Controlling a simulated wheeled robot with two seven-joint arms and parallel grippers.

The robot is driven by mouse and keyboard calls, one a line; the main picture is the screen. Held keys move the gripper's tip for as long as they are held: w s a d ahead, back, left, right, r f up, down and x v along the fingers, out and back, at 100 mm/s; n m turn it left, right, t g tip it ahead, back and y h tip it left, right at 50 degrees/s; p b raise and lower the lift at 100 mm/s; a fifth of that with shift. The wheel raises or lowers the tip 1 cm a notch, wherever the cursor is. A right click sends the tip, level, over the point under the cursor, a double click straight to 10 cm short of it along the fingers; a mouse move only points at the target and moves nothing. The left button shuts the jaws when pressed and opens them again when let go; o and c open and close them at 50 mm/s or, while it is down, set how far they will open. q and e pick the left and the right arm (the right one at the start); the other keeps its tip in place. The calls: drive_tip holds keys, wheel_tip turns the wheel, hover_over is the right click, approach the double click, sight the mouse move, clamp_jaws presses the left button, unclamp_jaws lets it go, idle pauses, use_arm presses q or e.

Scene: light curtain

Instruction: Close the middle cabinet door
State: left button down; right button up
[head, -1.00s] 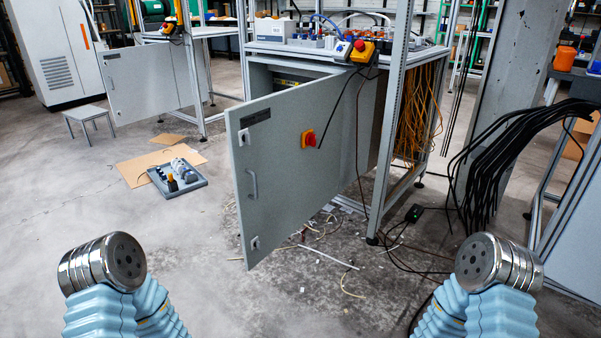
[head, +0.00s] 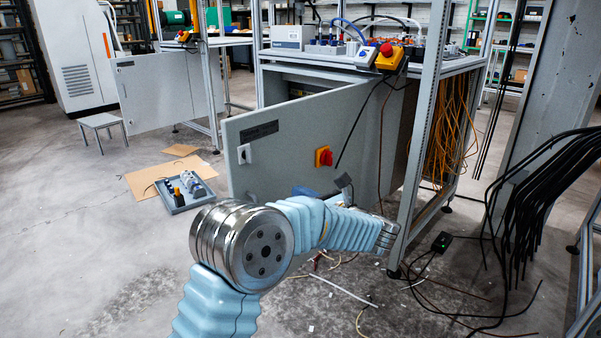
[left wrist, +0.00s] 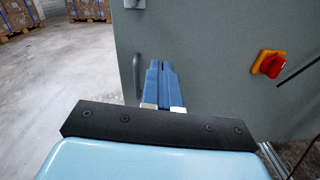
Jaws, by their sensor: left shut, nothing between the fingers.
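The grey middle cabinet door (head: 290,130) stands open, swung out toward me, with a red and yellow switch (head: 323,157) on its face. The switch also shows in the left wrist view (left wrist: 268,64). My left gripper (head: 303,191) is mostly hidden behind my own arm. In the left wrist view its blue fingers (left wrist: 161,70) are together and empty, pointing at the door between handle and switch. I cannot tell whether they touch the door. My right gripper is not in view.
A workbench (head: 440,68) with devices stands over the cabinet. Its metal frame post (head: 420,140) is right of the door. Black cables (head: 535,190) hang at the right. A parts tray (head: 186,192) and cardboard (head: 150,180) lie on the floor at left. Cable scraps litter the floor.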

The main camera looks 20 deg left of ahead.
use_arm(q)
drive_tip(key=r+n+g, duration=0.1)
drive_tip(key=n, duration=0.1)
drive_tip(key=p, duration=0.2)
approach(256, 169)
drive_tip(key=x, duration=0.5)
drive_tip(key=shift+a, duration=0.25)
drive_tip(key=shift+w+a, duration=0.3)
drive_tip(key=shift+a, duration=0.35)
